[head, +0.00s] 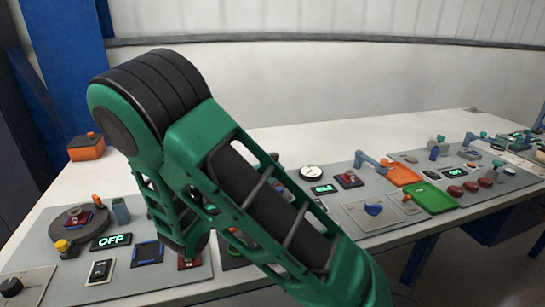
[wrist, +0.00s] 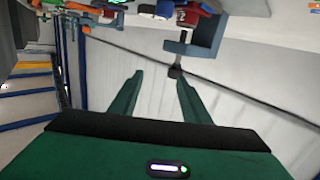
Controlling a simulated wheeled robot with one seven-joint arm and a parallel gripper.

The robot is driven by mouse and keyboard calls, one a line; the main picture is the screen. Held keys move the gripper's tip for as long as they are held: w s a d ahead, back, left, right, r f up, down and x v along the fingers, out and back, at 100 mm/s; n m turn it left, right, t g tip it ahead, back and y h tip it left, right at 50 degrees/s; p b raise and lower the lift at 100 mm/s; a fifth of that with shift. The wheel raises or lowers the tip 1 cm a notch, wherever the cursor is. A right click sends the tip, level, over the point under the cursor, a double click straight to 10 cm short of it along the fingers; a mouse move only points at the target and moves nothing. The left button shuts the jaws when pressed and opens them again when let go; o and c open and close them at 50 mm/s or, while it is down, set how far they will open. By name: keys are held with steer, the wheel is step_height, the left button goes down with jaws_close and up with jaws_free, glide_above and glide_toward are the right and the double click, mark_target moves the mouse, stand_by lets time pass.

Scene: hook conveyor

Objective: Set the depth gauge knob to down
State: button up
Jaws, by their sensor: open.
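I cannot tell for certain which control is the depth gauge knob. In the head view a blue knob (head: 374,209) sits on a pale plate right of my arm, and a black knob (head: 11,287) sits on a plate at the lower left corner. A round white dial gauge (head: 311,172) stands behind my arm. My gripper (wrist: 157,96) shows in the wrist view with its two green fingers apart and nothing between them. It touches no knob that I can see. In the head view my green arm covers the middle of the bench and hides my gripper.
A long bench (head: 345,140) carries grey panels of controls. An orange tray (head: 402,175), a green tray (head: 432,198) and several red buttons are to the right. A turntable (head: 72,228) and an OFF display (head: 111,241) are at left. The bench's back strip is mostly clear.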

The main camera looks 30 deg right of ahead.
mark_target(272, 156)
steer(key=shift+t, duration=0.7)
steer(key=w+d, duration=0.6)
steer(key=w, duration=0.1)
steer(key=shift+d+r, duration=0.3)
